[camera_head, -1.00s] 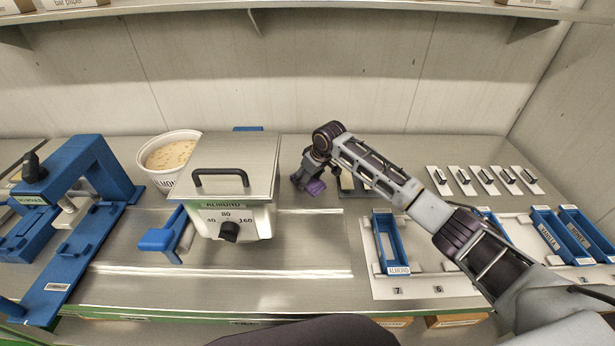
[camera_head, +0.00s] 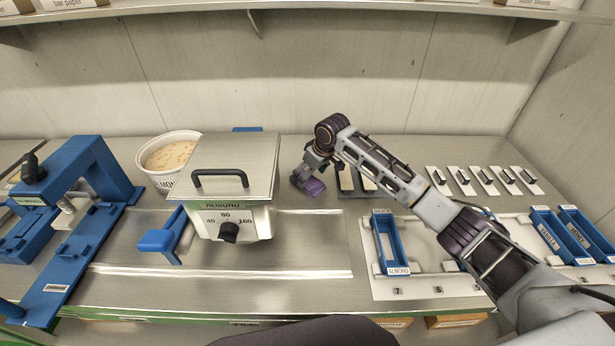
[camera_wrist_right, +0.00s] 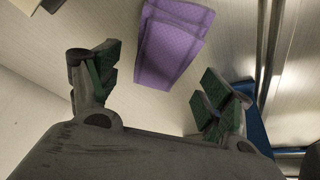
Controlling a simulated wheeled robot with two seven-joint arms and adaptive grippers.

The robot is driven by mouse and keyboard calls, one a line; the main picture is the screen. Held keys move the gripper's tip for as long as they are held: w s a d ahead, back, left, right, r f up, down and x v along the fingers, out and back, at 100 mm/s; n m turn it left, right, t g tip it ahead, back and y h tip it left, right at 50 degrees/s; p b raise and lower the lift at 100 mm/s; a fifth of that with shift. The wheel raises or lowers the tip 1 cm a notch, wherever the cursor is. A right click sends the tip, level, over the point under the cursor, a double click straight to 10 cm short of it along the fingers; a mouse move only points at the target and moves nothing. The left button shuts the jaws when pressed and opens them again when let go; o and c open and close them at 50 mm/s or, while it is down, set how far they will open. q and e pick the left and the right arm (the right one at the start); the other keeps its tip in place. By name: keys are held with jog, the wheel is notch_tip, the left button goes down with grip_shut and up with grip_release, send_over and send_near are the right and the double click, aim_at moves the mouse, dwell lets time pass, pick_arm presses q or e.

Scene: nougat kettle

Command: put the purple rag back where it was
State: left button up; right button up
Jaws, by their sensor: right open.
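The purple rag (camera_head: 313,187) lies on the steel counter just right of the almond kettle (camera_head: 232,176). It also shows in the right wrist view as a folded purple cloth (camera_wrist_right: 172,45). My right gripper (camera_wrist_right: 158,84) is open and empty, its green-padded fingers spread wide. The rag lies beyond the fingertips, with no finger visibly gripping it. In the head view this gripper (camera_head: 314,165) is above and beside the rag and partly hides it. My left gripper is not in view.
A white tub (camera_head: 167,160) stands behind the kettle's left side. Dark bars with pale tops (camera_head: 346,180) lie right of the rag. A blue almond mould (camera_head: 390,247) sits on a white tray at front right. A blue press (camera_head: 78,185) stands at left.

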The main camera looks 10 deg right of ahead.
jog(key=v, duration=0.9)
jog(key=shift+r, duration=0.2)
dwell(0.6)
